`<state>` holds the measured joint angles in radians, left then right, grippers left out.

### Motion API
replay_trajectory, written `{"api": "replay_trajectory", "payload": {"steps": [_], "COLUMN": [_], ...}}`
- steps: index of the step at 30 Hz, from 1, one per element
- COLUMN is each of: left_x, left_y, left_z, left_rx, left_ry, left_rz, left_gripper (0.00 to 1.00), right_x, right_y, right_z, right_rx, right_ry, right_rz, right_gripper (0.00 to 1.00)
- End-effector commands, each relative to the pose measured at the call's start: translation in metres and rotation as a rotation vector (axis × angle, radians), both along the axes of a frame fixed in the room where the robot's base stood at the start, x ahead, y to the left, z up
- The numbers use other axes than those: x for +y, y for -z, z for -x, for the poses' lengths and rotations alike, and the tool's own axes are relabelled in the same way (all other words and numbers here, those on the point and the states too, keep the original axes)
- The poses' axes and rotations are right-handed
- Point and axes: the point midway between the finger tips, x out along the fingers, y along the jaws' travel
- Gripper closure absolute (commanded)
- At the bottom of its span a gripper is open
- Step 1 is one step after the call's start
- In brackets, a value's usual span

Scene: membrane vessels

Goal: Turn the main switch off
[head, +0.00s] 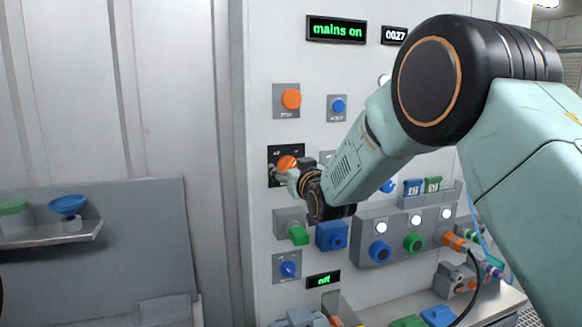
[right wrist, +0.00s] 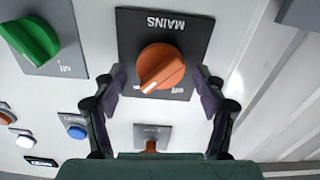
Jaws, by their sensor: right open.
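The main switch is an orange rotary knob (head: 287,162) on a black plate (head: 272,153) on the light panel. In the right wrist view the knob (right wrist: 161,68) shows upside down under the word MAINS, its white mark slanting to the lower left. A display (head: 336,29) above reads "mains on". My right gripper (right wrist: 160,88) is open, one finger on each side of the knob with a gap on both sides. In the head view the right gripper (head: 289,178) partly covers the knob and plate. My left gripper is not in view.
An orange button (head: 291,99) and a blue button (head: 338,106) sit above the switch. A green knob (head: 298,235), a blue knob (head: 288,269) and a display reading "off" (head: 323,280) lie below.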

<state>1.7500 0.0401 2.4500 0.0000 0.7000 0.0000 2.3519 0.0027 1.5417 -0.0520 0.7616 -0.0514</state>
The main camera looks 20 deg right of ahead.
Motion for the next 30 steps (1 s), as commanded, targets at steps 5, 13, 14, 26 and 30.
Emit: {"api": "replay_trajectory", "payload": {"steps": [5,13,14,26,30], "left_x": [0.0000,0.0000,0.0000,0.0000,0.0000], "left_y": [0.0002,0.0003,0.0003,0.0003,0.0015], "left_z": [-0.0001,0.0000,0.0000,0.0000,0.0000], "left_rx": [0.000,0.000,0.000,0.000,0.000], "left_ry": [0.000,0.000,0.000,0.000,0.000], "left_rz": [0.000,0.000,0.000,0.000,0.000], "left_gripper": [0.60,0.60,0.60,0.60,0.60], "right_x": [0.0002,0.0002,0.0002,0.0001,0.0001], "right_y": [0.0003,0.0003,0.0003,0.0004,0.0006], "right_z": [0.0001,0.0003,0.0003,0.0003,0.0003], "right_rx": [0.000,0.000,0.000,0.001,0.001], "right_ry": [0.000,0.000,0.000,0.000,0.000], "right_rz": [0.000,0.000,0.000,0.000,0.012], "right_gripper": [0.28,0.51,0.54,0.82,0.83]}}
